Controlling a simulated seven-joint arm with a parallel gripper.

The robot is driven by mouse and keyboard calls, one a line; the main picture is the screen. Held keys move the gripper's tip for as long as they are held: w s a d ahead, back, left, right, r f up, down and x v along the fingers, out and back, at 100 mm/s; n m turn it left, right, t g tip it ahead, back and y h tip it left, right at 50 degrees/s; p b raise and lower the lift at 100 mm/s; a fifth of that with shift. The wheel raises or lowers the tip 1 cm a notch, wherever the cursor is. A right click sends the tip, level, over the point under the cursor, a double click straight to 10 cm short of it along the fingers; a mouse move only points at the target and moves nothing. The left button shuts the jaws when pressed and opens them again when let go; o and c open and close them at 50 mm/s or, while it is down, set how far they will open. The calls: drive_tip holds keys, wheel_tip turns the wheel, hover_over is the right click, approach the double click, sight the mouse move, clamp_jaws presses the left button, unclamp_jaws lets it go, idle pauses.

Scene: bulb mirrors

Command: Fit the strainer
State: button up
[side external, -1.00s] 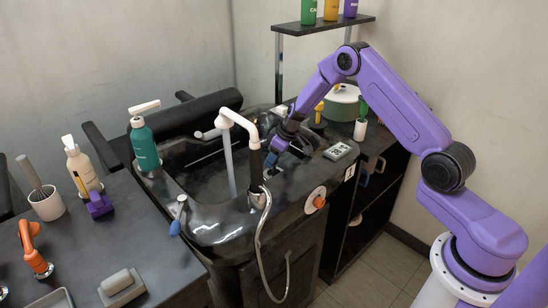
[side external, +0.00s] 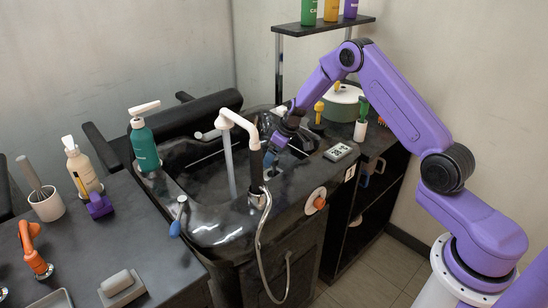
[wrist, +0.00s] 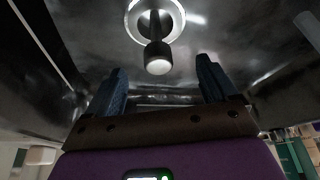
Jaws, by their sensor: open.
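My gripper (wrist: 162,75) is open, with its two blue fingers apart and nothing between their tips. In the side view my gripper (side external: 273,160) reaches down into the right part of the dark basin (side external: 205,230). In the wrist view a round bright metal piece (wrist: 134,22), apparently the strainer or the drain ring, lies beyond the fingers. A dark stem with a pale round end (wrist: 158,66) stands out from it, roughly centred between the fingers. I cannot tell whether the piece is seated. It is not clear in the side view.
A hose (side external: 262,235) hangs down the basin's front. A green pump bottle (side external: 144,148) is on the left rim.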

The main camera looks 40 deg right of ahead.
drive_tip(key=shift+r, duration=3.1)
drive_tip(key=c, duration=0.6)
drive_tip(key=shift+w+a+n, duration=0.1)
drive_tip(key=shift+a+n, duration=0.1)
drive_tip(key=shift+n, duration=0.1)
drive_tip(key=c, duration=0.6)
drive_tip(key=shift+w+a+n+g, duration=0.1)
drive_tip(key=shift+a+n+g, duration=0.1)
drive_tip(key=shift+n+g, duration=0.25)
clamp_jaws()
drive_tip(key=n+g, duration=0.1)
drive_tip(key=n, duration=0.1)
drive_tip(key=shift+a+r+n, duration=0.1)
drive_tip(key=shift+a+n, duration=0.05)
drive_tip(key=shift+n, duration=0.2)
drive_tip(key=shift+d+r+n+g+h, duration=0.2)
drive_tip(key=shift+n+g+h, duration=0.5)
drive_tip(key=shift+n, duration=0.3)
drive_tip(key=shift+s+d+r+n+g, duration=0.2)
drive_tip(key=shift+d+n+g, duration=0.2)
drive_tip(key=shift+n, duration=0.2)
drive_tip(key=shift+f, duration=2.2)
